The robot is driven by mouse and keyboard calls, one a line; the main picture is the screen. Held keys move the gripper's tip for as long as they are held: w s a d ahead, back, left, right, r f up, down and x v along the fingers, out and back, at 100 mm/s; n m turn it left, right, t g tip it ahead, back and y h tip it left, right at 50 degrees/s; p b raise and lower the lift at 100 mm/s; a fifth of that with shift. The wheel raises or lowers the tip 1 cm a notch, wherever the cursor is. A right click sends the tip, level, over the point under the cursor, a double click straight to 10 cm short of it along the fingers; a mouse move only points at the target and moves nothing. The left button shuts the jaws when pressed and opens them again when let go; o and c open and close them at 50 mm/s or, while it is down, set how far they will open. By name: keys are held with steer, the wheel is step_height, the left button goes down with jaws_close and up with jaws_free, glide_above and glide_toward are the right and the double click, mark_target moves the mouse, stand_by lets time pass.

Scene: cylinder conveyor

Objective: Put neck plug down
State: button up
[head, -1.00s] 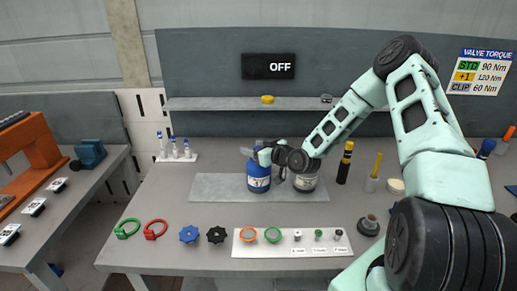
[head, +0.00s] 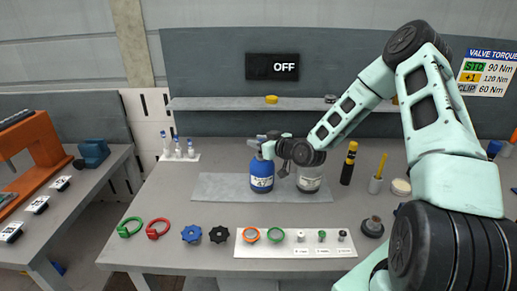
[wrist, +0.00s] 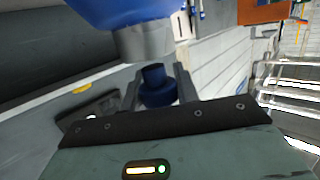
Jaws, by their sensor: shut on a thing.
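The neck plug (wrist: 157,88) is a dark blue stepped piece between my gripper's fingers in the wrist view. My gripper (wrist: 157,92) is shut on it. The blue cylinder's grey neck (wrist: 146,42) shows just beyond the plug, with the blue body (wrist: 130,10) at the top edge. In the head view my gripper (head: 270,148) is at the top of the blue cylinder (head: 262,176), which stands upright on a grey mat (head: 220,187). The plug is too small and hidden to make out there.
A pale cylinder (head: 309,179) stands right of the blue one, partly behind my wrist. A white board (head: 290,250) with rings and small fittings lies in front, beside a blue knob (head: 190,234) and a black knob (head: 219,234). The mat's left part is clear.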

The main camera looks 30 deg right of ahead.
step_height(320, 180, up, 8)
steer(key=f+b, duration=0.1)
steer(key=b, duration=0.1)
steer(key=s+a+f+m+h+b, duration=0.1)
steer(key=s+a+f+m+h, duration=0.1)
steer(key=a+f, duration=0.7)
steer(key=shift+s+a+f+h+b, duration=0.35)
steer(key=shift+s+a+h, duration=0.2)
steer(key=shift+s, duration=0.35)
